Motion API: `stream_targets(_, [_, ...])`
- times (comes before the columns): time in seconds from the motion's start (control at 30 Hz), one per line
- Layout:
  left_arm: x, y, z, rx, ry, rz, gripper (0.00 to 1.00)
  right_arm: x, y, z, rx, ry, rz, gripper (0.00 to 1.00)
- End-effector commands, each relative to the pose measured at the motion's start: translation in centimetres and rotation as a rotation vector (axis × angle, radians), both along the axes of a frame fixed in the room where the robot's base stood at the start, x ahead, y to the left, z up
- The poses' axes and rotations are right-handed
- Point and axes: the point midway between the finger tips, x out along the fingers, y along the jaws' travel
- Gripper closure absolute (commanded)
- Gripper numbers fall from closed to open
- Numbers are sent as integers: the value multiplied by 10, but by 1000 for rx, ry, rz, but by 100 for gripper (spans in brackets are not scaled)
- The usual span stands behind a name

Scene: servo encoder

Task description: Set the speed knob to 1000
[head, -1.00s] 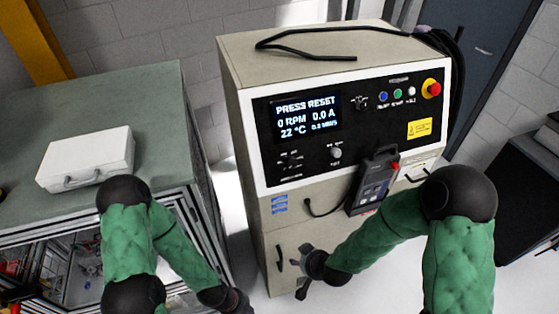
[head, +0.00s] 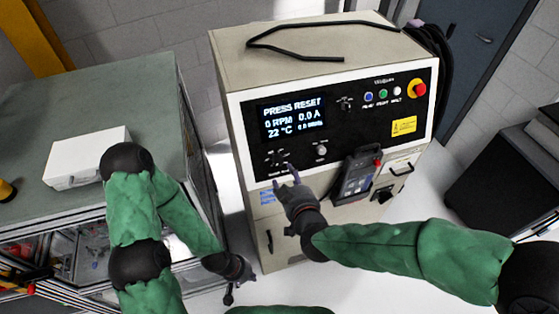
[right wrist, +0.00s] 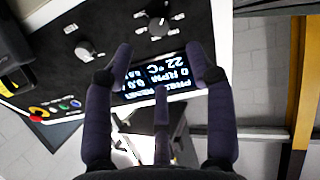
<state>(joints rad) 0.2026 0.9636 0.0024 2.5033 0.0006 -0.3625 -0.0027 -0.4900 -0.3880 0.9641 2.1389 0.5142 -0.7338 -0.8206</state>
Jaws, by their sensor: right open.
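The machine's black control panel (head: 340,125) carries a black knob (head: 276,158) below the display, a grey knob (head: 321,150) to its right and a black selector (head: 344,103) above. Their labels are too small to read, so I cannot tell which is the speed knob. The display (head: 292,118) reads PRESS RESET and 0 RPM. My right gripper (head: 285,177) is open and empty, just below the black knob. In the right wrist view its fingers (right wrist: 160,62) spread across the display, with the black knob (right wrist: 158,20) beyond the tips. My left gripper (head: 236,278) hangs low, its jaws unclear.
A handheld pendant (head: 357,175) hangs on the machine's front, right of my right gripper. Blue, green and white buttons and a red emergency stop (head: 417,89) sit at the panel's upper right. A white case (head: 85,160) lies on the left bench.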

Motion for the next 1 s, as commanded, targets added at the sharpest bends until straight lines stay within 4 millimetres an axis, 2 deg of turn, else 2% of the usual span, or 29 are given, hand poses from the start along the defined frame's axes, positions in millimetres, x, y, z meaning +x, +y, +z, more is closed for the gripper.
stream_targets(0.53, [0, 0, -9, 0, 0, 0, 100, 75, 20, -34, 0, 4, 0, 44])
stream_targets(0.73, [0, 0, -10, 0, 0, 0, 100, 88, 24, -39, 1, 4, 0, 44])
stream_targets(1.0, [0, 0, -10, 0, 0, 0, 100, 91, 25, -40, 1, 3, 0, 44])
